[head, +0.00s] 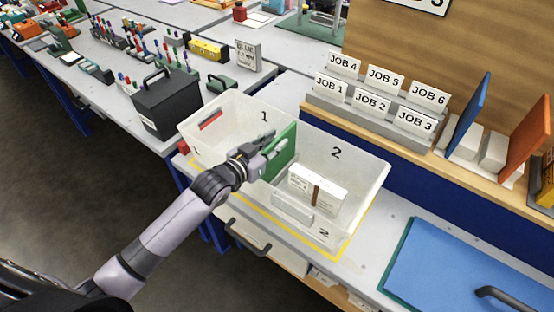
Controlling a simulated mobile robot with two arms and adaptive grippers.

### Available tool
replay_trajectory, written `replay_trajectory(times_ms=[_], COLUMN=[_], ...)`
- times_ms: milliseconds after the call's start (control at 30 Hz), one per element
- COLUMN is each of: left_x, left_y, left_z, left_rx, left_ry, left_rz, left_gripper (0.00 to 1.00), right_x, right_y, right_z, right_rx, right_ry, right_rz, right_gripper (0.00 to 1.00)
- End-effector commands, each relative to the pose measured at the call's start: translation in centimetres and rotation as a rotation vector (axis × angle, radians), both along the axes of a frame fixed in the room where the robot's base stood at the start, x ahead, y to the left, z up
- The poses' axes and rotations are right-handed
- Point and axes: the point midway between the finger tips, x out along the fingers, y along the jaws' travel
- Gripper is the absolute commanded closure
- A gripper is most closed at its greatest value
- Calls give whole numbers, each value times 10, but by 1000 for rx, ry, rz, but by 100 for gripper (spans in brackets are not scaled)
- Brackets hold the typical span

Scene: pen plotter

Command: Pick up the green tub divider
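The green tub divider (287,153) stands upright across the clear tub (364,197), between the section marked 1 on the left and the section marked 2 on the right. My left gripper (273,145) reaches over the tub from the lower left, with its fingers at the divider's left face and upper part. The gripper covers part of the divider. I cannot tell whether its fingers are closed on the divider or only beside it. My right gripper is not in view.
Section 2 holds a white labelled box (318,188); section 1 holds a red item (211,120). A black box (168,102) stands left of the tub. JOB cards (372,101) stand on a raised shelf behind. A blue panel (455,262) lies at lower right.

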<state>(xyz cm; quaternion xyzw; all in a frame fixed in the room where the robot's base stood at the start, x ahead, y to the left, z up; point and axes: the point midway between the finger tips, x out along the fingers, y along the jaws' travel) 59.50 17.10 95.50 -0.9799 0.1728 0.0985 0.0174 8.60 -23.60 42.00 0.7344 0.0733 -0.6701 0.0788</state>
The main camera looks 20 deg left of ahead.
Motion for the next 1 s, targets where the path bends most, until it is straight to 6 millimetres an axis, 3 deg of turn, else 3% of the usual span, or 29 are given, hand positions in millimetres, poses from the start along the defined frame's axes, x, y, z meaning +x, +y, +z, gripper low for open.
replay_trajectory(times_ms=[300,1000], left_x=[0,0], left_y=[0,0], left_z=[0,1], left_rx=[0,0], left_ry=[0,-1], left_rz=[0,0], left_gripper=[100,100], right_x=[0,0], right_y=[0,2], right_z=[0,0], right_rx=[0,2], right_ry=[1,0], right_rz=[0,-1], right_gripper=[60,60])
